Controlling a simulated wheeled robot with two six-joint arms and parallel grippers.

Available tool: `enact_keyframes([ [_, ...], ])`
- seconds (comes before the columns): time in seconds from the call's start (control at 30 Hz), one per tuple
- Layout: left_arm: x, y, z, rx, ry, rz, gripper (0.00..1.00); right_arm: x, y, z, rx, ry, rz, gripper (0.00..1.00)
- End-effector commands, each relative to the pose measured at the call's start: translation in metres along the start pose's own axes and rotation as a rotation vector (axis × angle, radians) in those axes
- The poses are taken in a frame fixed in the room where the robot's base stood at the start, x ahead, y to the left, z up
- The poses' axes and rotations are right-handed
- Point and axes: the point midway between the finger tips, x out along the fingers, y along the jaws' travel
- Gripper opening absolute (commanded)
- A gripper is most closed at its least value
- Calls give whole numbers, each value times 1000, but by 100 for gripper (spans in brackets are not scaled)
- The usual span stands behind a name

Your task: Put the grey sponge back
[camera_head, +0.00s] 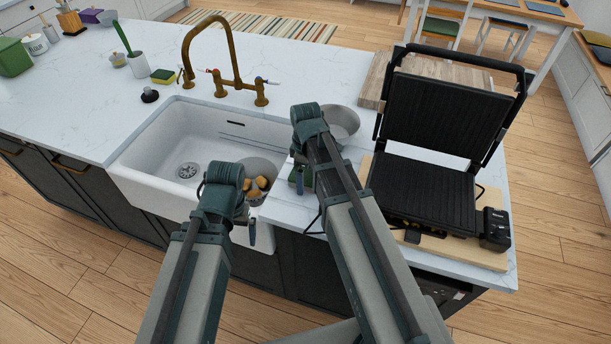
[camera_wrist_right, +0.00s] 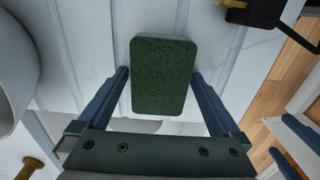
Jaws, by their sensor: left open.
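A sponge (camera_wrist_right: 164,76) with a dark green scouring face and a thin paler edge lies on the white ribbed drainer area in the right wrist view. My right gripper (camera_wrist_right: 160,74) is open, with one blue finger on each side of the sponge's near part. In the head view the green sponge (camera_head: 306,176) shows partly beside my right wrist, on the counter right of the sink. My left gripper (camera_head: 226,208) is over the sink's front edge. Its wrist hides most of its fingers, and I see nothing held. Another sponge (camera_head: 163,76), yellow and green, stands behind the sink.
The white sink (camera_head: 150,150) has a brass tap (camera_head: 222,60) behind it and a bowl of brown items (camera_head: 260,184) inside. A metal bowl (camera_head: 343,122) stands behind my right gripper. An open black grill (camera_head: 425,190) blocks the right side. The left counter has free room.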

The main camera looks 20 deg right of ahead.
Motion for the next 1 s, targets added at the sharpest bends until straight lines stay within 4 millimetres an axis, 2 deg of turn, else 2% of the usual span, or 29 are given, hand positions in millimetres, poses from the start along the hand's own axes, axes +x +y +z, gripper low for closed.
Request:
enact_keyframes([
  [0.17,-2,0,0,0,0,0,100,-2,0,0,0,0,0,100],
  [0.37,-13,-1,1,0,0,0,100,-13,0,0,0,0,0,100],
  [0.57,-37,-4,2,0,0,0,100,-37,0,0,0,0,0,100],
  [1.0,-104,-10,6,2,0,0,100,-104,0,0,0,0,0,100],
])
